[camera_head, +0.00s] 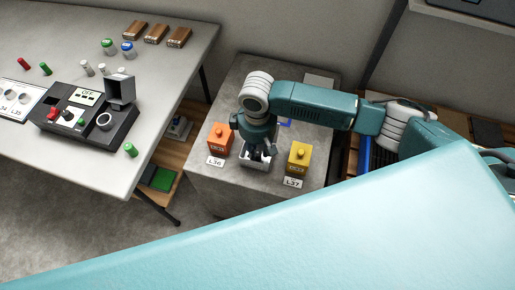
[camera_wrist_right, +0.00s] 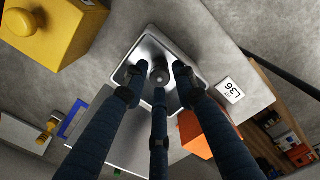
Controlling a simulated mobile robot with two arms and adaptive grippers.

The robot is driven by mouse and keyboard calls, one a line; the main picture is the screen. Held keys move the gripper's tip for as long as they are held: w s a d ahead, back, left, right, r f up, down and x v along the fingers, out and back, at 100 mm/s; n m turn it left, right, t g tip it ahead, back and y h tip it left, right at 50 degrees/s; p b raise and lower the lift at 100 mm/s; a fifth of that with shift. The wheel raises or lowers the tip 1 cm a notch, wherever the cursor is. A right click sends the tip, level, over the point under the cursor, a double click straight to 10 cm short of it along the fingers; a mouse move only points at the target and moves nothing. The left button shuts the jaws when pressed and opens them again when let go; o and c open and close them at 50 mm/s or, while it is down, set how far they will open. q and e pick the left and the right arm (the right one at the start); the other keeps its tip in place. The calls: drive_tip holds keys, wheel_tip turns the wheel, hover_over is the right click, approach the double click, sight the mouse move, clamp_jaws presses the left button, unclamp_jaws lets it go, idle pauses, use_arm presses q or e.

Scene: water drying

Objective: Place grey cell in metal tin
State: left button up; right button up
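The metal tin (camera_head: 262,167) stands on the grey block between the orange and yellow boxes. In the right wrist view the shiny square tin (camera_wrist_right: 152,34) lies below my fingers. The grey cell (camera_wrist_right: 160,72), a small dark grey cylinder seen nearly end-on, is within the tin's outline between my three fingers. My right gripper (camera_head: 258,153) points down into the tin; in the right wrist view its fingers (camera_wrist_right: 157,78) surround the cell, with gaps visible at the two side fingertips. The head view hides the cell behind the gripper. My left gripper is not in view.
The orange box (camera_head: 217,141) with label L36 and the yellow box (camera_head: 299,158) with label L37 flank the tin closely. The left table (camera_head: 165,75) holds a black device (camera_head: 85,120), a green cell (camera_head: 130,150) and several other small cylinders.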

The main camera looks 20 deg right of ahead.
sight(257, 152)
drive_tip(key=shift+r, duration=0.15)
wheel_tip(257, 152, up, 12)
idle(0.5)
idle(0.5)
